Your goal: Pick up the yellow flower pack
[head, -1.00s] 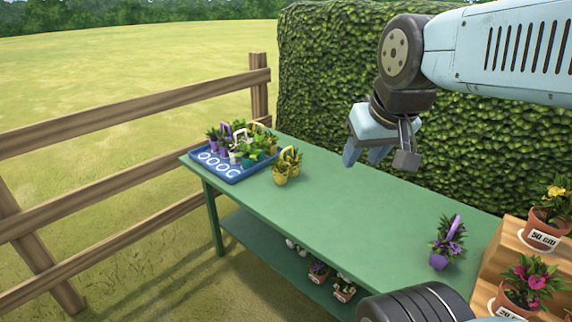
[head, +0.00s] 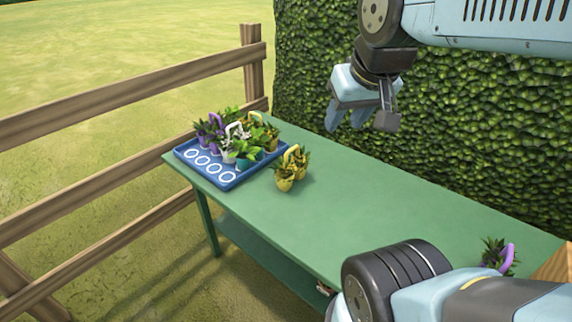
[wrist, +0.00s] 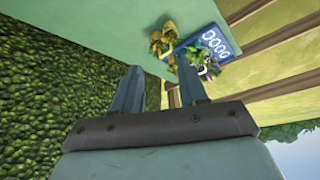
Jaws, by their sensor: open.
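The yellow flower pack (head: 285,176) is a pair of yellow pots with a yellow handle and green-yellow leaves. It stands on the green table (head: 345,216), just right of the blue tray, and also shows in the wrist view (wrist: 163,42). My gripper (head: 358,122) is open and empty, held in the air above the table, up and to the right of the pack and apart from it. In the wrist view the two fingers (wrist: 162,88) point toward the pack and the tray, which lie beyond their tips.
The blue tray (head: 196,166) at the table's far left end has white rings and holds several purple, white, green and yellow packs. A hedge (head: 450,140) stands behind, a wooden fence (head: 130,91) at left.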

